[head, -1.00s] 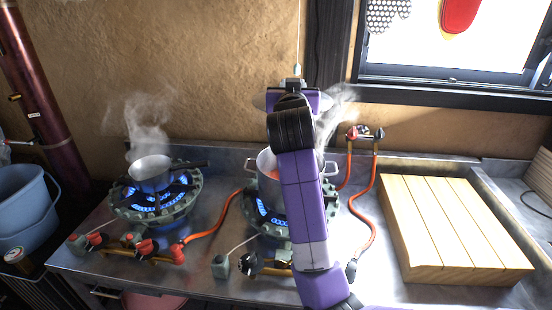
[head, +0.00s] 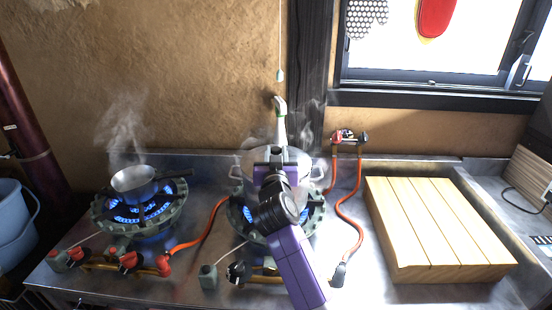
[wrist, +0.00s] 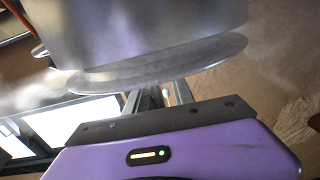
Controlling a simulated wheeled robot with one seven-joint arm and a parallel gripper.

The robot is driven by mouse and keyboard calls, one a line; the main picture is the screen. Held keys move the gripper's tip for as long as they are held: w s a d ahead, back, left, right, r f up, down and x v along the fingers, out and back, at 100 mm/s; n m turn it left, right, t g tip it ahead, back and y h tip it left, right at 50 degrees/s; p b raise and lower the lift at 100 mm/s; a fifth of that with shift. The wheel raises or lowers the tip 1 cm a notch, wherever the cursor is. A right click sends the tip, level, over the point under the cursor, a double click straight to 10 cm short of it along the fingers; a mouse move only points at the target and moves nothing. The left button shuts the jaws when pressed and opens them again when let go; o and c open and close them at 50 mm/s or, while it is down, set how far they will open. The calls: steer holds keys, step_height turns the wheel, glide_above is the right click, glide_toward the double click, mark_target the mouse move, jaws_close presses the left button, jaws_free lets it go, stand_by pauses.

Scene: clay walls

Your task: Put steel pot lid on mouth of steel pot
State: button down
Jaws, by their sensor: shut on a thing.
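The steel pot (head: 321,171) stands on the right burner; its body also fills the top of the wrist view (wrist: 150,30). The steel pot lid (head: 303,157) is at the pot's mouth, a wide disc roughly parallel to the rim in the wrist view (wrist: 165,76). I cannot tell whether lid and rim touch. My gripper (wrist: 160,94) is shut on the lid at its middle, on the side away from the pot. The grasped part is mostly hidden. In the head view my arm covers the front of the pot.
A small steaming pan (head: 134,182) sits on the lit left burner (head: 140,218). Orange hoses (head: 350,205) run beside the right burner. A slatted wooden board (head: 435,225) lies at right. A white and green upright thing (head: 280,118) shows behind the pot. Steam rises around the pot.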

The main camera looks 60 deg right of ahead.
steer(key=shift+f, duration=0.55)
steer(key=shift+f, duration=0.2)
steer(key=c, duration=1.1)
jaws_free()
steer(key=shift+r, duration=0.1)
steer(key=shift+r, duration=0.2)
steer(key=b+v, duration=0.2)
steer(key=v, duration=1)
steer(key=shift+f, duration=0.1)
